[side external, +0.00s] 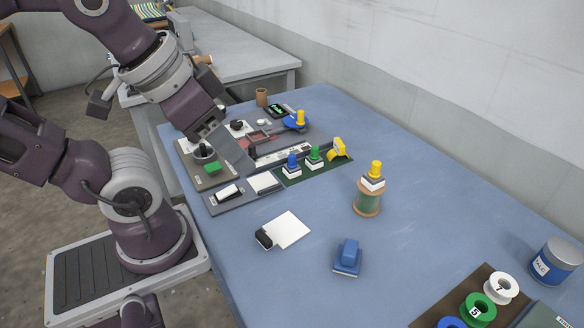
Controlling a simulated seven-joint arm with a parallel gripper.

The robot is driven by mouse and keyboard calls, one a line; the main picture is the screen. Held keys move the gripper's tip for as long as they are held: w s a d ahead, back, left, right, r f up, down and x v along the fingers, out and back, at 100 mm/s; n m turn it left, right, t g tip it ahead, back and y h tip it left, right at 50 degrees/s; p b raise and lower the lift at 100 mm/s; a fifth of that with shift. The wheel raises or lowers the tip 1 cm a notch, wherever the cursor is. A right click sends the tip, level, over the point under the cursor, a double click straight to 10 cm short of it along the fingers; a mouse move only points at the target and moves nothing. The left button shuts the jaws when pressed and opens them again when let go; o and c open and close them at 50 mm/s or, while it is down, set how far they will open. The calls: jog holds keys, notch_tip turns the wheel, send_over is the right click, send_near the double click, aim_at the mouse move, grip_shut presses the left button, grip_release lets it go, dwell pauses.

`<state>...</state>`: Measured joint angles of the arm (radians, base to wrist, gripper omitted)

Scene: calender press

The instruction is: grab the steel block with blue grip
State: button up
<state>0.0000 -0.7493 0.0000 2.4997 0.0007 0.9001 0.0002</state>
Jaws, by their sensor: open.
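A small pale block with a blue knob-shaped grip (291,163) stands upright on the dark green mat (318,172), at the mat's left part. It best fits the steel block with blue grip. A similar block with a green grip (315,157) stands just to its right. Another with a yellow grip (375,175) stands on a wooden spool (367,204). My gripper (246,168) is over the press area, left of the blue-grip block and apart from it. It is open, and nothing shows between its fingers, which are partly hard to make out.
A yellow piece (338,149) sits at the mat's right end. A blue can (556,262) and several reels stand at right. The blue table is clear around the spool.

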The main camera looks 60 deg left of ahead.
jog(key=w+a+f+m+g+y, duration=0.5)
jog(key=w+a+f+m+g, duration=0.15)
jog(key=w+a, duration=0.35)
jog(key=m+y, duration=0.8)
jog(key=m, duration=0.3)
send_near(290, 156)
jog(key=shift+t, duration=0.45)
jog(key=x, duration=0.6)
jog(key=shift+w+d+f, duration=0.15)
jog(key=shift+f, duration=0.15)
jog(key=shift+m+y, duration=0.25)
jog(key=shift+y, duration=0.05)
jog(key=x, duration=0.6)
jog(key=shift+a, duration=0.3)
jog(key=shift+a+f, duration=0.15)
jog(key=shift+a, duration=0.15)
grip_shut()
